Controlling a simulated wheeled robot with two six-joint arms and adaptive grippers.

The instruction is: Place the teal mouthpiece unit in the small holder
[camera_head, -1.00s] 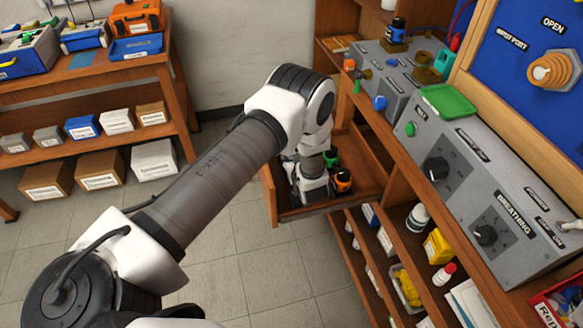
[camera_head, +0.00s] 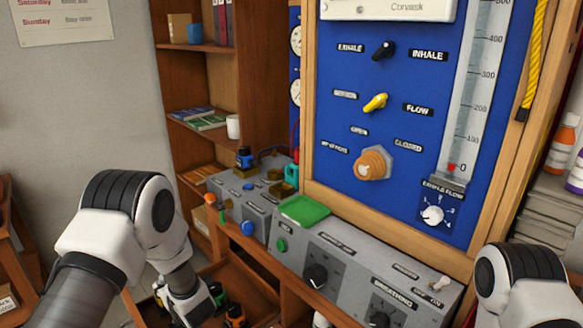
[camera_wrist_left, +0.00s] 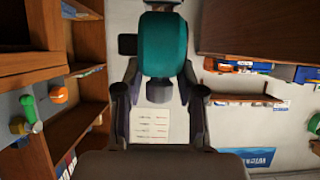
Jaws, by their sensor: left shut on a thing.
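In the left wrist view, a teal rounded unit with a dark neck (camera_wrist_left: 163,45), which looks like the mouthpiece unit, is held between the fingers of my left gripper (camera_wrist_left: 160,92). In the head view, my left gripper (camera_head: 190,306) is low at the bottom left, over the open wooden drawer (camera_head: 258,300); the unit in it is hidden there. A small grey box (camera_head: 236,205) behind the drawer bears brass-coloured fittings (camera_head: 276,172). A teal piece (camera_head: 291,175) stands at its right end. I cannot tell which part is the small holder. My right gripper is out of view.
A dark piece with orange (camera_head: 235,316) is in the drawer beside my left gripper. The grey breathing console (camera_head: 345,262), with a green tray (camera_head: 304,211) on it, stands right of the small box. The blue panel (camera_head: 340,110) rises behind. Wooden shelves (camera_head: 185,90) stand back left.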

